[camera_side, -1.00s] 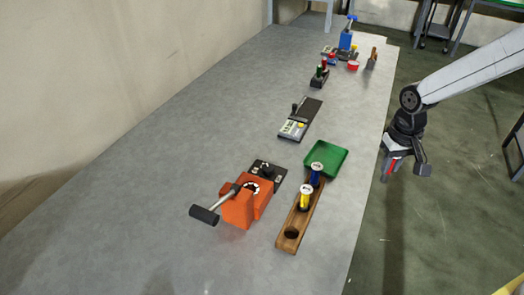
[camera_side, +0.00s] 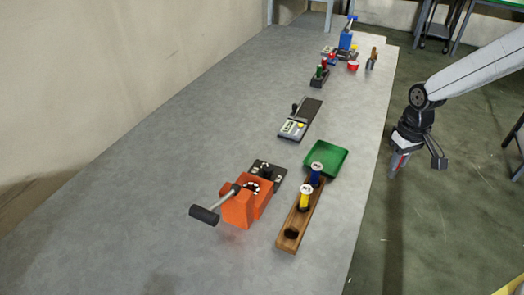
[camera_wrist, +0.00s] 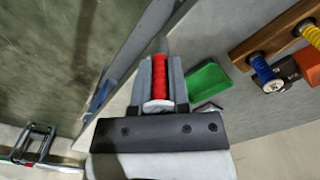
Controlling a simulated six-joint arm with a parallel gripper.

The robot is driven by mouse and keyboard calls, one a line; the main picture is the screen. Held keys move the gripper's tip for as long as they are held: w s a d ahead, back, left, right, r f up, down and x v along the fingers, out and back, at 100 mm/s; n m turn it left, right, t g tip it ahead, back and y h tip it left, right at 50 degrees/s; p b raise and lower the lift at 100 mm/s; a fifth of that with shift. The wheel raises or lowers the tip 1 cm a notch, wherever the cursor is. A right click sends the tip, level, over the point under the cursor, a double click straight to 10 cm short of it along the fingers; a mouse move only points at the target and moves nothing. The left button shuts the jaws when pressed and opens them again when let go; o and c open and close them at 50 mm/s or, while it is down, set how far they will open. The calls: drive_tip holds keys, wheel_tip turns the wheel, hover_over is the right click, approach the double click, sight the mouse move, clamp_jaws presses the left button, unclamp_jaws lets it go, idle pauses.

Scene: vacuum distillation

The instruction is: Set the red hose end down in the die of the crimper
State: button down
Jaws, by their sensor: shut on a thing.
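My gripper (camera_side: 399,160) is off the right edge of the table in the side view, above the floor. It is shut on the red hose end (camera_wrist: 159,77), which has a white disc cap and sits between the fingers in the wrist view. In the side view only a little red shows at the fingers. The orange crimper (camera_side: 243,204) stands on the near part of the table, with a dark-gripped lever pointing left and a round die opening (camera_side: 252,187) on its top. The crimper is well away from my gripper, to its left.
A wooden rack (camera_side: 290,232) right of the crimper holds a yellow and a blue hose end, with an empty hole at its near end. A green tray (camera_side: 334,149) lies beyond it. A grey device (camera_side: 299,121) and other tools stand farther back. The table's left is clear.

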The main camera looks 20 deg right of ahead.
wheel_tip(320, 180, up, 8)
drive_tip(key=shift+f, duration=0.2)
drive_tip(key=shift+w+a, duration=0.25)
drive_tip(key=shift+w, duration=0.05)
drive_tip(key=w+a+n, duration=0.2)
drive_tip(key=w+a, duration=0.3)
drive_tip(key=a, duration=0.4)
drive_tip(key=w+a+n, duration=0.2)
drive_tip(key=w+a, duration=0.3)
drive_tip(key=a, duration=0.3)
drive_tip(key=a+n, duration=0.2)
drive_tip(key=a, duration=1.4)
drive_tip(key=shift+w+d+f, duration=0.1)
drive_tip(key=shift+w+f, duration=0.05)
drive_tip(key=shift+f, duration=1.1)
drive_tip(key=shift+w+d+f, duration=0.1)
drive_tip(key=shift+w+f, duration=0.05)
drive_tip(key=shift+f, duration=1.1)
drive_tip(key=shift+f, duration=0.25)
